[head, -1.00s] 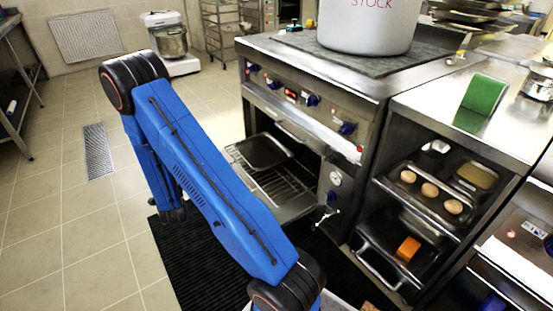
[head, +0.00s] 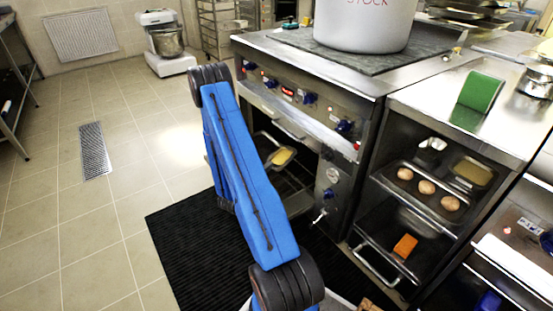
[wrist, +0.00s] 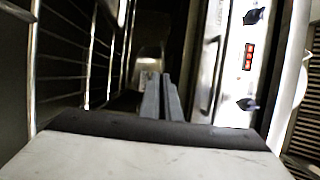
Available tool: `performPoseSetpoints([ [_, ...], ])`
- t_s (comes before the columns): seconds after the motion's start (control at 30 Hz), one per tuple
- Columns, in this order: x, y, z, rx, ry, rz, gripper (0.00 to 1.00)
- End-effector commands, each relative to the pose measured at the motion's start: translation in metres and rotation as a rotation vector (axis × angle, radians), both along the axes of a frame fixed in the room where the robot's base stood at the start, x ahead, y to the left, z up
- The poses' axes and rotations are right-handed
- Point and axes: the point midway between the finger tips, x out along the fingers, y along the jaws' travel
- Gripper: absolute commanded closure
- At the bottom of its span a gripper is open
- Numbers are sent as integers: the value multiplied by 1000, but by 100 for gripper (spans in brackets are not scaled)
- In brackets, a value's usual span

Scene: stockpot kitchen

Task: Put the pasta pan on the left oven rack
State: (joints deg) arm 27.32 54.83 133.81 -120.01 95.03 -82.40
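The pasta pan (head: 267,146), a dark grey pan with yellow pasta (head: 281,156) in it, sits at the oven rack (head: 292,184) in the open oven in the head view. My blue arm covers its left part. My gripper is hidden behind the arm there. In the wrist view my gripper (wrist: 160,78) has its grey fingers close together, with nothing seen between them. Rack wires (wrist: 88,60) run on the left. A pale surface beyond the fingertips is too blurred to name.
The oven's control panel (head: 300,97) with knobs stands close above and right of the opening. A stockpot (head: 364,25) stands on the stove top.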

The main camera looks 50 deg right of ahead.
Motion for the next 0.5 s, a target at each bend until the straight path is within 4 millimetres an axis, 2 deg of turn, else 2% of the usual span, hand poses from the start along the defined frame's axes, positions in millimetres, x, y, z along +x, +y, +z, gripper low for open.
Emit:
performPoseSetpoints([
  [0.1, -7, -4, -6, -3, 3, -19, 100],
  [0.5, -8, -4, -54, -2, 4, -19, 100],
])
